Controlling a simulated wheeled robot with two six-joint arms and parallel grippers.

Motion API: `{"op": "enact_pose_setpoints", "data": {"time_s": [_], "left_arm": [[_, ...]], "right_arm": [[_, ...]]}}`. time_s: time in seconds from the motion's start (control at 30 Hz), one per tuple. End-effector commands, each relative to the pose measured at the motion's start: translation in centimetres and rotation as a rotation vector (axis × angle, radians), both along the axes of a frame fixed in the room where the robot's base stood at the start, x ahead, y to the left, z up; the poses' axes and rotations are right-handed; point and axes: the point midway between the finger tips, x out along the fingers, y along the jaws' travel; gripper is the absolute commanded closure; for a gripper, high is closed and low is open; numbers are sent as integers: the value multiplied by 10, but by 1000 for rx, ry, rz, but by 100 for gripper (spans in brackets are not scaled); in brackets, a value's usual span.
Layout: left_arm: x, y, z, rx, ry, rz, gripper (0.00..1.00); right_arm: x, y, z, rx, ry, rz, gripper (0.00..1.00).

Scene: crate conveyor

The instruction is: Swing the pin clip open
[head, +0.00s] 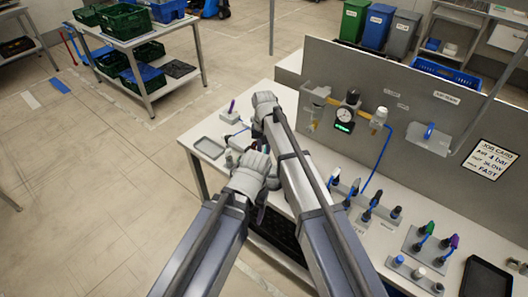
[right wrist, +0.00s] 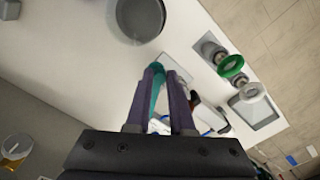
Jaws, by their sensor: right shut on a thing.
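My right gripper (right wrist: 166,74) is shut on a narrow teal piece (right wrist: 157,88), which shows between its fingers in the right wrist view. Whether this piece is part of the pin clip I cannot tell; I cannot make out a pin clip in either view. In the head view my right arm reaches over the left end of the bench, and its fingertips are hidden. My left gripper (head: 250,178) is just nearer than the right one, at the bench's front edge.
A grey panel (head: 420,105) with a gauge (head: 347,116) rises behind. A round grey dish (right wrist: 139,18) and a green ring (right wrist: 231,65) show in the right wrist view.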

Motion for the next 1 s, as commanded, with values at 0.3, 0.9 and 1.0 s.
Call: {"op": "enact_pose_setpoints", "data": {"time_s": [0.3,0.9,1.0], "left_arm": [[0,0,0,0,0,0,33],[0,0,19,0,0,0,33],[0,0,31,0,0,-1,33]], "right_arm": [[0,0,0,1,0,1,52],[0,0,19,1,0,1,49],[0,0,31,1,0,1,49]]}}
